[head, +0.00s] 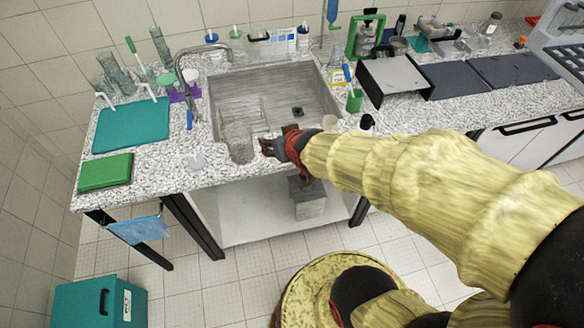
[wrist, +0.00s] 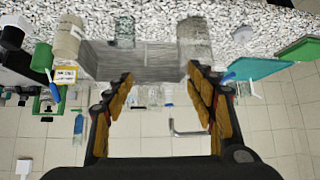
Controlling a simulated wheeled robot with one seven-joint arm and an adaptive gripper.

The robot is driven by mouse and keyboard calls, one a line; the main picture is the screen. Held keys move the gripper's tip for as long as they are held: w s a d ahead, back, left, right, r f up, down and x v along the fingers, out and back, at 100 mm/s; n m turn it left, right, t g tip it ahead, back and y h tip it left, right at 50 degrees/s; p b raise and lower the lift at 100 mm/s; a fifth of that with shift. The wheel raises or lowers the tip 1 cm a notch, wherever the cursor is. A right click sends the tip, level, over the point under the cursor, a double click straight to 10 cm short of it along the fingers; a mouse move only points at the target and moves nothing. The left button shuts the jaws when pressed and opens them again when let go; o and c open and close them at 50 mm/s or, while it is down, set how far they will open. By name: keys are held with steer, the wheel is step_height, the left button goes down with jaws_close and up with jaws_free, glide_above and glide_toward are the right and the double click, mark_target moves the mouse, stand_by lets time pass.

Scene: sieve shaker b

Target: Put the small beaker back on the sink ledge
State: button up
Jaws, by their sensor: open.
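My gripper (head: 268,146) is open and empty at the front edge of the sink. In the wrist view its two fingers (wrist: 159,78) are spread wide, with nothing between the pads. A smaller clear glass vessel, likely the small beaker (wrist: 124,30), stands on the speckled front sink ledge (wrist: 152,24), ahead of the left finger in the wrist view. In the head view my gripper and arm seem to hide it. A larger clear glass vessel (head: 238,146) stands left of my gripper; it also shows ahead of the right finger in the wrist view (wrist: 195,40).
The grey sink (head: 270,92) is behind my gripper. A beige bottle (wrist: 68,38) stands to the left in the wrist view. A teal mat (head: 130,126) and a green box (head: 106,172) lie on the left counter.

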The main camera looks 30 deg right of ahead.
steer(key=s+a+r+g, duration=0.1)
steer(key=s+a+r, duration=0.2)
steer(key=s+r, duration=0.2)
steer(key=s+a+r+n+g+y, duration=0.1)
steer(key=s+a+r+g, duration=0.1)
steer(key=s+r, duration=0.4)
steer(key=s+a, duration=0.1)
steer(key=s, duration=0.4)
steer(key=shift+s+r+n+g, duration=0.15)
steer(key=shift+s+n+g, duration=0.15)
